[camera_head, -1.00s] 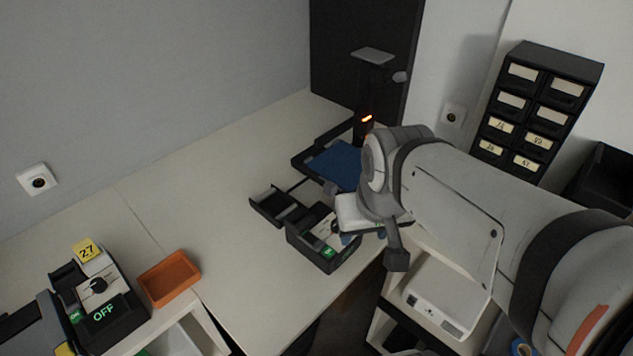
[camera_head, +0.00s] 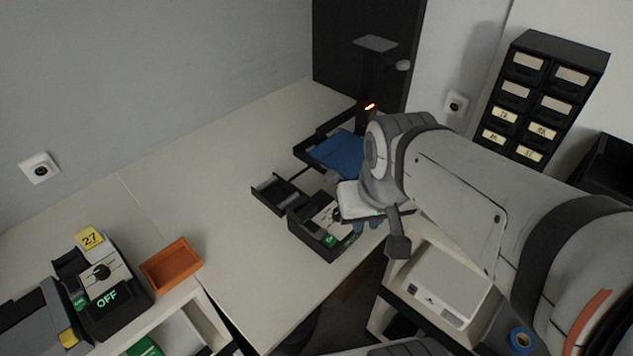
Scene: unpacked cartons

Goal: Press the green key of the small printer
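Two similar small black devices with pale tops stand on the desks; I cannot tell for sure which is the small printer. The middle device (camera_head: 311,243) has a green key (camera_head: 330,240) at its front. My gripper (camera_head: 366,226) is over its right side, with bluish finger parts pointing down; whether it is open or shut is hidden. The gripper appears apart from the green key, and my wrist hides part of the device's right side. The left device (camera_head: 122,312) has a dial, a green key (camera_head: 80,302), an "OFF" display and a yellow "27" tag (camera_head: 90,238).
An open black tray (camera_head: 278,196) lies behind the middle device. A blue-topped black stand (camera_head: 334,153) with an upright post is behind my wrist. An orange tray (camera_head: 171,266) sits by the left device. A white box (camera_head: 449,286) is below right. The desk's middle is clear.

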